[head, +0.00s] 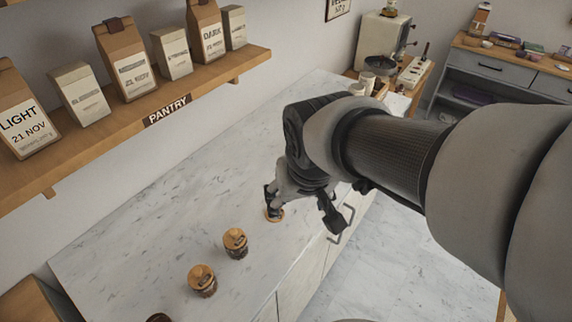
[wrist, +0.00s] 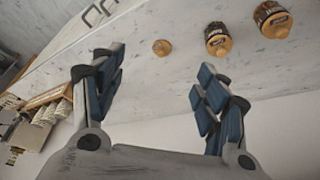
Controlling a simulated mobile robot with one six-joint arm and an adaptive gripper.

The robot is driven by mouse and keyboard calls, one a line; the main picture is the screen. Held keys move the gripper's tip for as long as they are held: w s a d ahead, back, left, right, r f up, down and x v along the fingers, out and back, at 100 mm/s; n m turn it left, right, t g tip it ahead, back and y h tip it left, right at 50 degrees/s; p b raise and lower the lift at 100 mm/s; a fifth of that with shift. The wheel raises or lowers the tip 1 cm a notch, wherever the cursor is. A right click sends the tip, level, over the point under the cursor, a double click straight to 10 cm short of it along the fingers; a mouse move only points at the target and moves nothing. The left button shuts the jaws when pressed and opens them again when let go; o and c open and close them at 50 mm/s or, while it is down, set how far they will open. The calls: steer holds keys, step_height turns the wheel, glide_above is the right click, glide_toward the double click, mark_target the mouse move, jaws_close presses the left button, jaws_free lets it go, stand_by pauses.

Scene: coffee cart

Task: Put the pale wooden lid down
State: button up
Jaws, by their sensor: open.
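The pale wooden lid (head: 276,215) lies on the marble counter, just below my gripper in the head view. In the wrist view the lid (wrist: 162,47) is a small round disc, apart from both fingers and beyond the gap between the fingertips. My gripper (wrist: 160,70) is open and empty, with its two blue-padded fingers spread wide. In the head view my gripper (head: 270,195) is partly hidden by my own wrist.
Two jars with wooden lids (head: 235,243) (head: 202,282) stand on the marble counter (head: 160,225), left of the lid; another shows at the bottom edge. The pantry shelf (head: 150,110) holds bags and boxes along the wall. Counter between shelf and jars is clear.

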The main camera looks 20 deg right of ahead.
steer(key=s+r+n, duration=0.1)
steer(key=s+r, duration=0.1)
steer(key=s, duration=0.9)
steer(key=shift+s+a+r, duration=0.15)
steer(key=shift+s+r, duration=0.05)
